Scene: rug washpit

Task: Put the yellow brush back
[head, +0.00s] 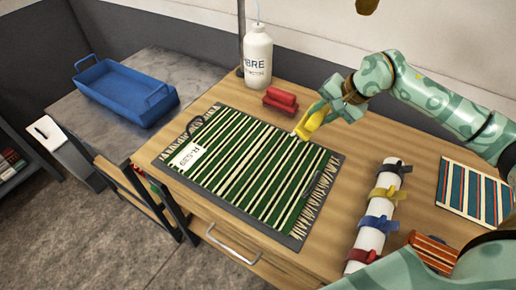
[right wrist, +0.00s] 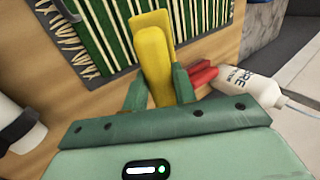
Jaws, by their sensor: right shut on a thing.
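The yellow brush (head: 312,122) is in my right gripper (head: 328,110), above the far right part of the striped green rug (head: 240,170). In the right wrist view the yellow brush (right wrist: 154,60) stands between the two green fingers (right wrist: 158,88), which close on it from both sides. Its far end points over the rug. Whether the brush touches the rug I cannot tell. A white tube (head: 367,240) with black, yellow, blue and red bands lies on the table to the right of the rug. My left gripper is not in view.
A red block-like thing (head: 280,101) and a white bottle (head: 258,55) are behind the rug. A striped sample (head: 475,192) and a small orange striped piece (head: 432,252) are at the right. A blue tub (head: 125,92) is on the grey bench. Bare wood separates rug and tube.

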